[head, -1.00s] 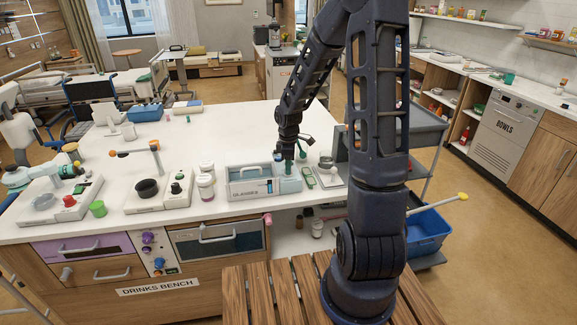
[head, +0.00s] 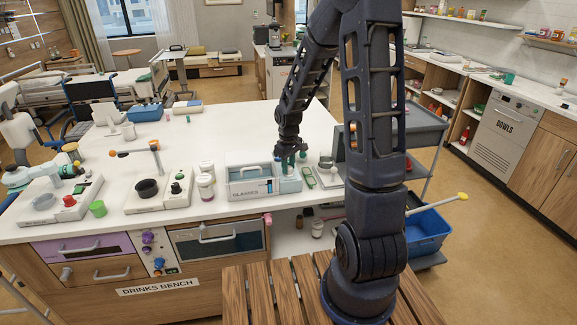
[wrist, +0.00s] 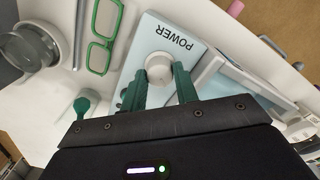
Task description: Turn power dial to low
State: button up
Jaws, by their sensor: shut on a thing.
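The power dial (wrist: 159,66) is a round pale knob on a light blue-grey box (wrist: 146,38) marked POWER in the wrist view. My gripper (wrist: 158,82) has its two green fingers on either side of the knob and is shut on it. In the head view my gripper (head: 289,160) points down at the box (head: 289,184), at the right end of the glasses case. The fingers and arm partly hide the box there. I cannot make out the dial's pointer or a low mark.
Green glasses (wrist: 101,36) lie beside the box. The GLASSES case (head: 250,188) stands just left of it. A scale-like device (head: 328,172) is to the right. The bench (head: 235,130) behind is largely clear.

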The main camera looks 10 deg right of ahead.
aim_at(289, 167)
jog(key=m, duration=0.4)
jog(key=shift+m, duration=0.3)
dwell(0.3)
jog(key=o, duration=1)
notch_tip(289, 167, up, 11)
jog(key=shift+f, duration=0.1)
dwell(0.3)
